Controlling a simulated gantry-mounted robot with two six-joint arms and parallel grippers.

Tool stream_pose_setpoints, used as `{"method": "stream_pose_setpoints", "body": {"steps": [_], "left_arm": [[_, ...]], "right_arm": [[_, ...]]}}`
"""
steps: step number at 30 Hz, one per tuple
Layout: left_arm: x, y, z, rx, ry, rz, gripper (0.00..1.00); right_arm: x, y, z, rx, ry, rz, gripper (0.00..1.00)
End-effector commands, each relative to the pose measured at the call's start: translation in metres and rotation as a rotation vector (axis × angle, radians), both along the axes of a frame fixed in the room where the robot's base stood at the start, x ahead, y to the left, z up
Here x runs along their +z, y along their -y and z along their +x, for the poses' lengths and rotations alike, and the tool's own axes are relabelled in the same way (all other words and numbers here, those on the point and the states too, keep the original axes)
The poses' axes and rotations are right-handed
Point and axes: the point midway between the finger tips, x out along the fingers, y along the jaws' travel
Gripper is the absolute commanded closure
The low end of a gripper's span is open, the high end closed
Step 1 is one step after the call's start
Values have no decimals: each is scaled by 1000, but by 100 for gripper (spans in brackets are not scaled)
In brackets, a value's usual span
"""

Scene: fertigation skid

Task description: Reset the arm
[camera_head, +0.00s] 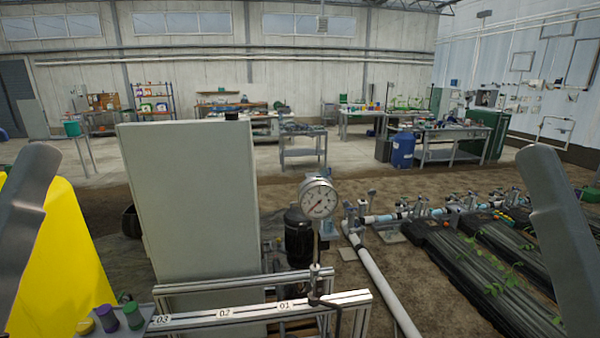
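A grey part of my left arm (28,215) rises at the left edge, in front of a yellow tank. A grey part of my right arm (562,235) rises at the right edge, in front of the planted rows. Neither arm visibly touches anything. No gripper fingers show in this view, so I cannot see whether either gripper is open or holds anything.
A metal rail (250,310) labelled 01, 02 and 03 crosses the lower middle, with a round pressure gauge (318,198) above it. Coloured knobs (108,318) sit lower left. A tall grey cabinet (190,200) stands behind. A white pipe (385,290) runs right of the rail.

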Motion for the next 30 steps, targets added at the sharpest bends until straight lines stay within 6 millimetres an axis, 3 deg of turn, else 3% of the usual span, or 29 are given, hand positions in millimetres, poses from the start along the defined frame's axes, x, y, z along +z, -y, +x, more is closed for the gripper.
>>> {"method": "stream_pose_setpoints", "body": {"steps": [1, 12, 15, 18, 21, 30], "left_arm": [[56, 0, 1, 1, -2, 1, 48], [238, -1, 2, 3, -6, 2, 48], [278, -1, 2, 4, -6, 2, 48], [303, -1, 3, 4, -7, 2, 48], [313, -1, 3, 4, -7, 2, 48], [310, -1, 3, 4, -7, 2, 48]], "right_arm": [[56, 0, 0, 0, -1, 0, 0], [239, 0, 1, 0, -4, 0, 0], [279, 0, 1, 0, -4, 0, 0], [304, 0, 1, 0, -4, 0, 0], [314, 0, 2, 0, -4, 0, 0], [310, 0, 2, 0, -5, 0, 0]]}}
